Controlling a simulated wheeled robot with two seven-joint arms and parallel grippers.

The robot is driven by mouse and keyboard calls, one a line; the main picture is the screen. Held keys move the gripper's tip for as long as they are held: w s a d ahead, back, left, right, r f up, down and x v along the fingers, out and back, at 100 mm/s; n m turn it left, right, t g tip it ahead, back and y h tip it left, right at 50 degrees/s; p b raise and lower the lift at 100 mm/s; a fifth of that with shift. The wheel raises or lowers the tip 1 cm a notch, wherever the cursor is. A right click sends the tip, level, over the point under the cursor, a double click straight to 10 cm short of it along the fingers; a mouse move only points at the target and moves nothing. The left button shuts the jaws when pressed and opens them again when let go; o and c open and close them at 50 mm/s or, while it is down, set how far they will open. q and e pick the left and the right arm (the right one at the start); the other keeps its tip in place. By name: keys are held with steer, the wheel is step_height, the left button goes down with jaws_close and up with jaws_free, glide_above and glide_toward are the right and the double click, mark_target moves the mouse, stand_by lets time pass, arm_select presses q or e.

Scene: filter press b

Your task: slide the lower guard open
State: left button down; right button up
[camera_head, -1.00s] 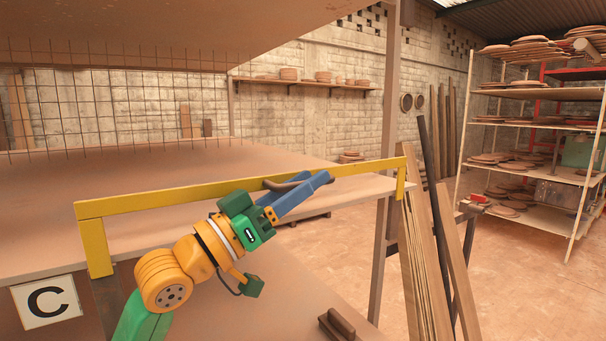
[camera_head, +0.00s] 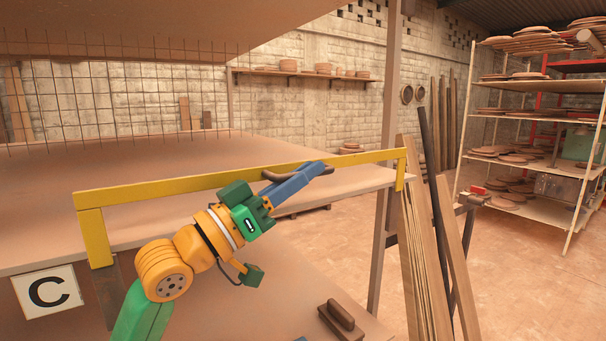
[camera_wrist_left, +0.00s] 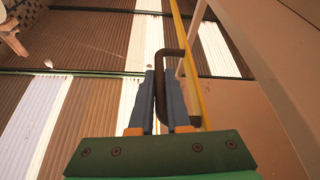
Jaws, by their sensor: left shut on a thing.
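The yellow guard bar (camera_head: 180,187) runs across the front of the lower clay-dusted shelf, with a short downturned leg at each end. A brown U-shaped handle (camera_head: 275,176) stands at its front, right of the bar's middle. My left gripper (camera_head: 318,170) is shut on this handle with its blue fingers. In the left wrist view, the handle (camera_wrist_left: 181,53) passes between the fingers of my left gripper (camera_wrist_left: 160,76), and the thin yellow bar (camera_wrist_left: 206,115) runs close on the right. Part of the handle is hidden by the fingers. My right gripper is not in view.
A white sign with a C (camera_head: 47,291) hangs at the lower left. A small brown block with a grip (camera_head: 340,320) lies on the surface below. Upright planks (camera_head: 418,245) lean just beyond the bar's right end. A loaded rack (camera_head: 540,150) stands further right.

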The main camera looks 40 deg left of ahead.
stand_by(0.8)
arm_select(q)
step_height(320, 180, down, 8)
steer(key=b, duration=0.8)
steer(key=shift+f, duration=0.2)
steer(key=c, duration=0.9)
jaws_free()
steer(key=b+v, duration=0.6)
steer(key=v, duration=0.1)
steer(key=shift+s, duration=0.1)
